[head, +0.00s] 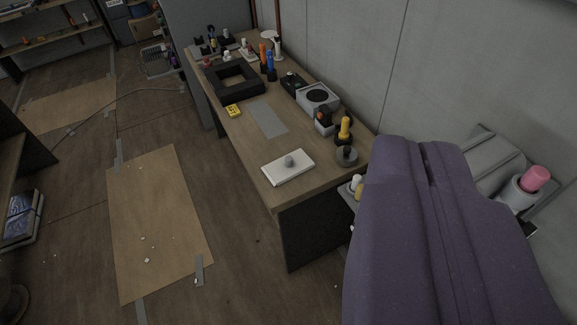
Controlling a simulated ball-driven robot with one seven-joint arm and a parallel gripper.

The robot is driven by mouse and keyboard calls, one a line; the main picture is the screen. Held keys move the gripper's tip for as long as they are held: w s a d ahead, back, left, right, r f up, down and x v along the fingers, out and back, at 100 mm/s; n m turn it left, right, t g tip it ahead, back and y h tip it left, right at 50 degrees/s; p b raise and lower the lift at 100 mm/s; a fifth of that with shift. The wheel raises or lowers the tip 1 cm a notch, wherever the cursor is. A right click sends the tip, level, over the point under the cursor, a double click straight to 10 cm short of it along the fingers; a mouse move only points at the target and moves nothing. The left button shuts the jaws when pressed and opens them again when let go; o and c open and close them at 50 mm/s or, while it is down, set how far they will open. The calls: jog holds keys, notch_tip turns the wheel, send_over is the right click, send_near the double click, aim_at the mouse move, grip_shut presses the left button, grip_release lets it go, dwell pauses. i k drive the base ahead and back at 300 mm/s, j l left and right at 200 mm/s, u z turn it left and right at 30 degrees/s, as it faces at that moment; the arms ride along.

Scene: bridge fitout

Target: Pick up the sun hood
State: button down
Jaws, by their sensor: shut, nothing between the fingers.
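What looks like the sun hood is a black, square, open frame (234,80). It lies flat on the far half of the wooden workbench (230,136), with the bench top showing through its opening. My gripper (424,145) looks like the large purple two-part shape at the lower right, close to the camera. A narrow slit runs between its two halves. It is shut and empty, well apart from the black frame, and hides the wall side beyond the bench's near end.
Orange and blue bottles (269,64) stand right of the frame, and a yellow block (233,111) lies in front of it. A grey box (317,96) and a white slab (288,167) are nearer. A wall (370,60) runs behind the bench.

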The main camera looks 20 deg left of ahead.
aim_at(283, 168)
jog(key=i+j+u, duration=0.1)
jog(key=i+u, duration=0.4)
jog(key=u, duration=0.2)
jog(key=i+u, duration=0.3)
jog(key=i+l, duration=0.2)
jog(key=i, duration=0.2)
jog(key=i+l+u, duration=0.15)
jog(key=i, duration=0.25)
jog(key=i+l, duration=0.25)
jog(key=i, duration=0.15)
